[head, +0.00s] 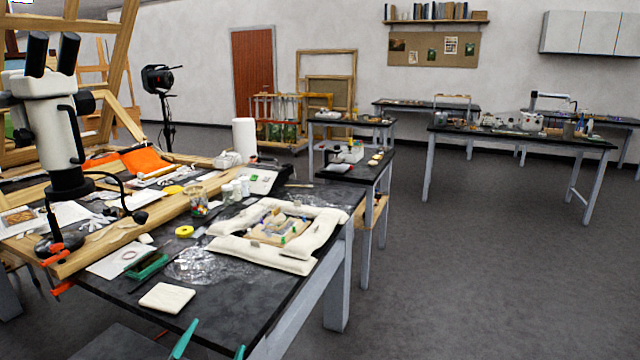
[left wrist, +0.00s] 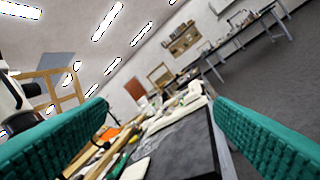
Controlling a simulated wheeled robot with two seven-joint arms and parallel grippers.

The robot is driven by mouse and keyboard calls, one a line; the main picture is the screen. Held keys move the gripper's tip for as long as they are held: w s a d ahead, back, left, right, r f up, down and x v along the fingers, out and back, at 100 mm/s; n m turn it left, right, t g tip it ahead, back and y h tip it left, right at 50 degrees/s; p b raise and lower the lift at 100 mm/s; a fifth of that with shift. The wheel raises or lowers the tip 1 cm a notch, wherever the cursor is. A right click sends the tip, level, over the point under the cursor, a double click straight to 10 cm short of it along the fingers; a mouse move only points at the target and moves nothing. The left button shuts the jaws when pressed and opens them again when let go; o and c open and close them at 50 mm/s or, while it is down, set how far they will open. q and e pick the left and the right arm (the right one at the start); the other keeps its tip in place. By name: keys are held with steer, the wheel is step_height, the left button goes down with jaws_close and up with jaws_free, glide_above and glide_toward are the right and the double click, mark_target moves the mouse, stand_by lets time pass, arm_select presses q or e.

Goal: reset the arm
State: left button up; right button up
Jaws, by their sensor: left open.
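My left gripper (head: 212,342) shows at the bottom of the head view as two teal fingertips set apart. It is open, with nothing between its fingers, near the front edge of the dark-topped table (head: 235,290). In the left wrist view its teal fingers (left wrist: 160,130) stand wide on both sides, and the view is tilted, looking along the table toward the far wall and ceiling. My right gripper is in neither view.
A white square pad (head: 167,298) lies near the table's front. Behind it are crumpled clear film (head: 205,265) and a padded white frame (head: 318,240) around small fragments. A microscope (head: 62,130) stands at the left. The floor (head: 480,270) at the right is clear.

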arm_select(q)
steer(key=s+a+f+n+g+y, duration=0.25)
steer(key=s+f+g, duration=0.2)
steer(key=f, duration=0.25)
steer(key=s+a+f+n+g+y, duration=0.1)
steer(key=s+a+f+n+g, duration=0.1)
steer(key=s+f+n+g, duration=0.35)
steer(key=s+d+f+g+h, duration=0.15)
steer(key=s+f+g, duration=0.6)
steer(key=s, duration=0.75)
step_height(320, 180, down, 28)
steer(key=s+m, duration=0.1)
steer(key=s+a+f, duration=0.3)
steer(key=s+f, duration=1.2)
steer(key=s, duration=0.1)
steer(key=shift+s+f+g, duration=0.25)
steer(key=shift+f+g, duration=0.05)
steer(key=shift+g, duration=0.15)
